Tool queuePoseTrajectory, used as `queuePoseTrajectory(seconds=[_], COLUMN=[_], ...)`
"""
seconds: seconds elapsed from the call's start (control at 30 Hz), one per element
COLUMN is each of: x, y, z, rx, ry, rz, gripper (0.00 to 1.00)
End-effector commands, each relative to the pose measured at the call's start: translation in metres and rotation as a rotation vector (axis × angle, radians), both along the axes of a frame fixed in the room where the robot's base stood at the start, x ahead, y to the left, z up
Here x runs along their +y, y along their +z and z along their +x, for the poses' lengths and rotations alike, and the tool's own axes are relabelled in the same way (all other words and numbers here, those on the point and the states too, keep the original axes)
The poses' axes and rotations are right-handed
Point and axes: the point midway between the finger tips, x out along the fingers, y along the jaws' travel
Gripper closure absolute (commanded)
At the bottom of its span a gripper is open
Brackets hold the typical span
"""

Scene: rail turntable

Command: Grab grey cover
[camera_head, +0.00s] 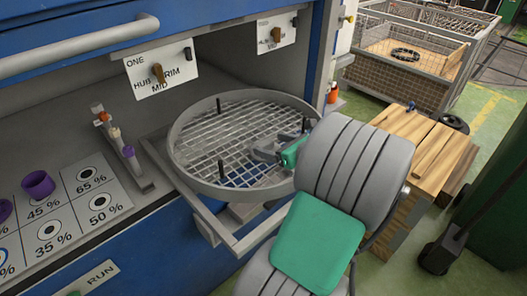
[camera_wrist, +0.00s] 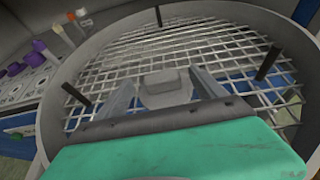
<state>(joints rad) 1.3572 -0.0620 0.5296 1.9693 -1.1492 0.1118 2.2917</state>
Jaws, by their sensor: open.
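A small grey piece with a raised block on top, which looks like the grey cover (camera_wrist: 165,97), shows in the wrist view over the wire mesh of the round basket (camera_wrist: 47,120). My gripper (camera_wrist: 164,78) is open, with one finger on each side of the grey piece. I cannot tell whether the fingers touch it. In the head view my gripper (camera_head: 268,148) is inside the right part of the round basket (camera_head: 178,150), low over the mesh. The grey piece cannot be told apart from the fingers there.
Dark upright pins (camera_wrist: 268,62) stand inside the basket near its rim. The basket sits on a pulled-out frame (camera_head: 215,228) before a recess. A counter with purple cups (camera_head: 38,184) is at left. A wooden crate (camera_head: 425,140) stands at right.

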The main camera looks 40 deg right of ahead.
Motion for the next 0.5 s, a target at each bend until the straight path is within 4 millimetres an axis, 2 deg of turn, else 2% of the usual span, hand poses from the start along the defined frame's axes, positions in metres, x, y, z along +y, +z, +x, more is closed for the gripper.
queuePoseTrajectory(seconds=[0.33,0.5], x=[0.002,0.001], y=[-0.029,-0.032], z=[0.054,0.063], rx=[0.001,0.001], ry=[0.018,0.012], rz=[0.0,-0.002], gripper=[0.2,0.2])
